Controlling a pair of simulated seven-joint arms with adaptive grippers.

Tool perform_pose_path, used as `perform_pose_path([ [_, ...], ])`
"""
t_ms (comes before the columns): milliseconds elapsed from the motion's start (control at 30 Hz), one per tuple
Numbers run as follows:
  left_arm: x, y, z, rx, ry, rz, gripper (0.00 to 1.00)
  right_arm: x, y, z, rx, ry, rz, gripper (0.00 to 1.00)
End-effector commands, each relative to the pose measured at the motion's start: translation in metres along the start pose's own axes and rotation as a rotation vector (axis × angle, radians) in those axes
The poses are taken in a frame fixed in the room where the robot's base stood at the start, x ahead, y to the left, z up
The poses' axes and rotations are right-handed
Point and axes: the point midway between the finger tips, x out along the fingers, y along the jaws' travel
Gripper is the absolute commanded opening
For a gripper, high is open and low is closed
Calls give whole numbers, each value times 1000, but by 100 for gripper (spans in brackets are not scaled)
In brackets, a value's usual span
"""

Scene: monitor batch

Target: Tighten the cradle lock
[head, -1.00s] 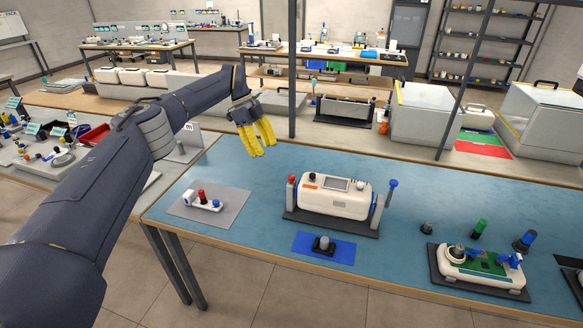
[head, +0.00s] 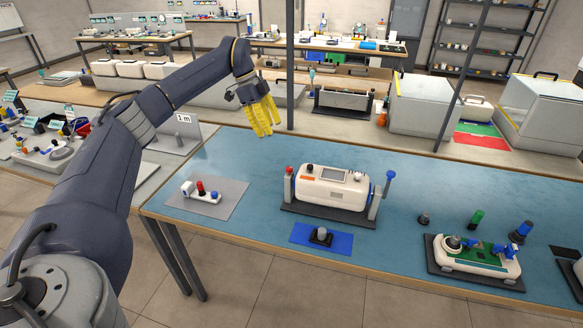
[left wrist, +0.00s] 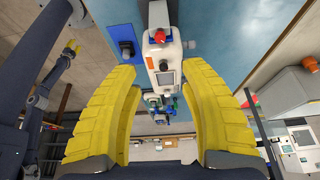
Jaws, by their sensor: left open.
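A white monitor (head: 333,192) with a small screen sits in a dark cradle (head: 330,216) on the blue table. I cannot tell which one is the lock. In the left wrist view the monitor (left wrist: 160,62) and red knob (left wrist: 160,37) show between the fingers, farther off. My left gripper (head: 262,130) is open and empty, above the table behind and left of the cradle. My right gripper (left wrist: 71,48) shows small in the left wrist view; its fingers are unclear.
A blue mat (head: 301,233) with a grey knob (head: 321,235) lies in front of the cradle. A grey mat (head: 231,205) with a small fixture lies left. A green-board device (head: 470,258) and several loose knobs stand right. A dark post (head: 291,70) rises behind the gripper.

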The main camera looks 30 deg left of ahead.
Motion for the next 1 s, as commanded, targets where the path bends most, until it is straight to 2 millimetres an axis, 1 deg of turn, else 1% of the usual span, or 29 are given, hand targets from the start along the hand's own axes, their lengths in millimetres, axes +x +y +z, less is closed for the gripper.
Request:
perform_pose_path([
  [33, 9, 1, 0, 1, 0, 3, 43, 0, 0, -1, 0, 1, 0, 44],
  [600, 111, 1, 0, 1, 1, 4, 43, 0, -1, 4, 0, -5, -1, 44],
  [800, 137, 0, 0, 2, 0, 1, 43, 0, -1, 4, 0, -5, -1, 44],
  [1000, 153, 0, 0, 1, 1, 1, 43, 0, -1, 4, 0, -5, -1, 44],
])
